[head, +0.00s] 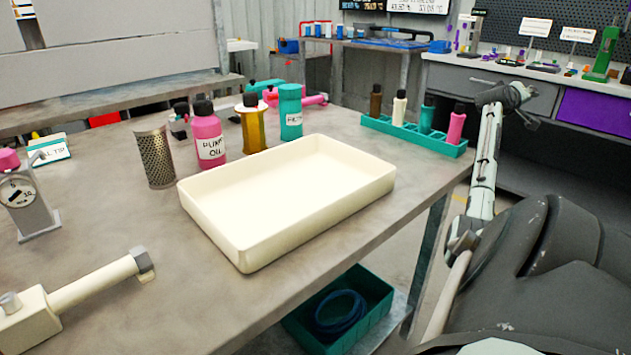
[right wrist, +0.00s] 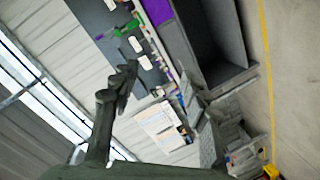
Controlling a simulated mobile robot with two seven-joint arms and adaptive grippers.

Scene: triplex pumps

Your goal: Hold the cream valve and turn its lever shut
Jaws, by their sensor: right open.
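A cream valve (head: 45,315) lies on the grey workbench at the lower left of the head view, partly cut off by the frame edge. It has a blocky body with a small grey knob on top and a long cream barrel ending in a grey fitting (head: 145,264). I cannot make out its lever. My right gripper (head: 512,94) is dark, open and empty. It is raised beyond the bench's right edge, far from the valve, and also shows in the right wrist view (right wrist: 125,84). My left gripper is not in view.
A cream tray (head: 320,233) stands mid-bench. Behind it are a perforated cylinder (head: 154,158), a pink oil bottle (head: 209,136) and a teal canister (head: 290,112). A teal rack (head: 416,137) holds several bottles. A gauge stand (head: 30,205) is at left. Bare bench surrounds the valve.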

